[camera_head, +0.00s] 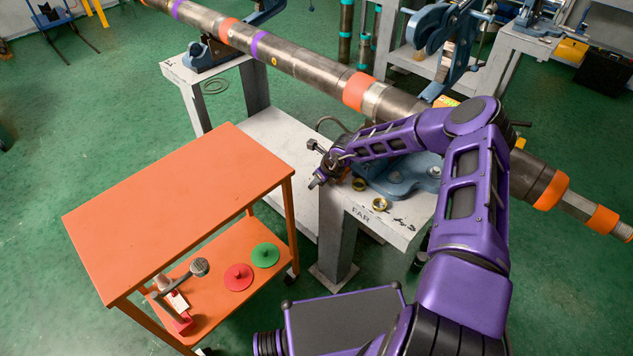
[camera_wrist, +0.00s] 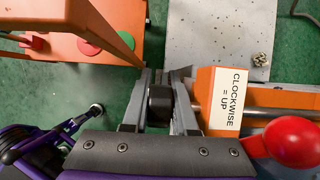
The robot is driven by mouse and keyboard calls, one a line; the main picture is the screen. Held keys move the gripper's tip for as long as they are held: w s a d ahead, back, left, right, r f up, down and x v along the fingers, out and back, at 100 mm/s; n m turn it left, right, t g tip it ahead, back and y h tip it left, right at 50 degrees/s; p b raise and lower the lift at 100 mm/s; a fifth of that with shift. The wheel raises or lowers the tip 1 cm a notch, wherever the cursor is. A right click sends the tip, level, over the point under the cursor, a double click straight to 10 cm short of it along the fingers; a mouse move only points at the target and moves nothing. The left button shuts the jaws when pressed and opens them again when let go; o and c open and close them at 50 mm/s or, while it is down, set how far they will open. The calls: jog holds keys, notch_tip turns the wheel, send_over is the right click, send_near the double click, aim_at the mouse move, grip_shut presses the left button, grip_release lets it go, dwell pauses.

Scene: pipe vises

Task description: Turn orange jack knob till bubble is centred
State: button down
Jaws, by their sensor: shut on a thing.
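In the wrist view my gripper (camera_wrist: 165,76) has its two grey fingers closed around a dark, blocky knob (camera_wrist: 160,104). Right beside the right finger is the orange jack body (camera_wrist: 205,95), with a white label (camera_wrist: 229,98) reading "CLOCKWISE = UP". In the head view my gripper (camera_head: 318,179) is at the left end of the vise stand, and the jack is mostly hidden there by my arm. A small yellow-green item (camera_head: 445,101), perhaps the level, is by the pipe; its bubble cannot be made out.
The long steel pipe (camera_head: 310,75) crosses above the grey stand (camera_head: 345,215) marked "FAR".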

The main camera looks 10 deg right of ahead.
jog(key=c, duration=1)
grip_release()
jog(key=v, duration=1.7)
jog(key=shift+s+r, duration=0.1)
jog(key=shift+r, duration=0.1)
